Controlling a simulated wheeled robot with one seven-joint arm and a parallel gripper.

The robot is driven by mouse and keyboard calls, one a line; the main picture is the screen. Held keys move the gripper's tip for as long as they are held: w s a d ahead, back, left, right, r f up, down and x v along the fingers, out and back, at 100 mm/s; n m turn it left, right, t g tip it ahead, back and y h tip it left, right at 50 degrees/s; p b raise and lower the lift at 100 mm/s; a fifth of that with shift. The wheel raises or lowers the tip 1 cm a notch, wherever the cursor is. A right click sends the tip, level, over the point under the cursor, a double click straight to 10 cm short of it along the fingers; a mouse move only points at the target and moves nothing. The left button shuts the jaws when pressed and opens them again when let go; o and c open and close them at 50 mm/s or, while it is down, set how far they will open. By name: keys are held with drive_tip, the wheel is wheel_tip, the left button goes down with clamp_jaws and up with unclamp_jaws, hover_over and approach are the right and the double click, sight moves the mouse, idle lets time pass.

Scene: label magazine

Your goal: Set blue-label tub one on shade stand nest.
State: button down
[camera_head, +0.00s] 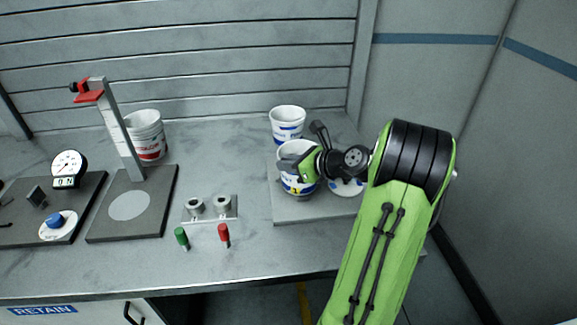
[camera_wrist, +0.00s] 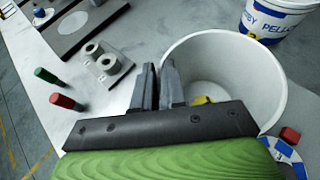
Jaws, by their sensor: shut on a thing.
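A white blue-label tub (camera_head: 297,185) is at the grey plate on the right of the bench; whether it rests on the plate is hard to tell. My gripper (camera_head: 308,166) is shut on its rim. In the wrist view my gripper's fingers (camera_wrist: 158,88) pinch the near wall of this open tub (camera_wrist: 270,85). A second blue-label tub (camera_head: 287,124) stands behind it; it also shows in the wrist view (camera_wrist: 275,20). I cannot read which tub is number one. No nest is clearly marked as the shade stand.
Red-label tubs (camera_head: 148,136) are stacked at back left, behind a post stand (camera_head: 110,228) with a pale disc. A holder with two grey rings (camera_head: 209,212), a green peg (camera_head: 181,237) and a red peg (camera_head: 224,233) lie mid-bench. A dial gauge (camera_head: 68,166) is far left.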

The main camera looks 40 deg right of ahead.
drive_tip(key=c, duration=1.2)
unclamp_jaws()
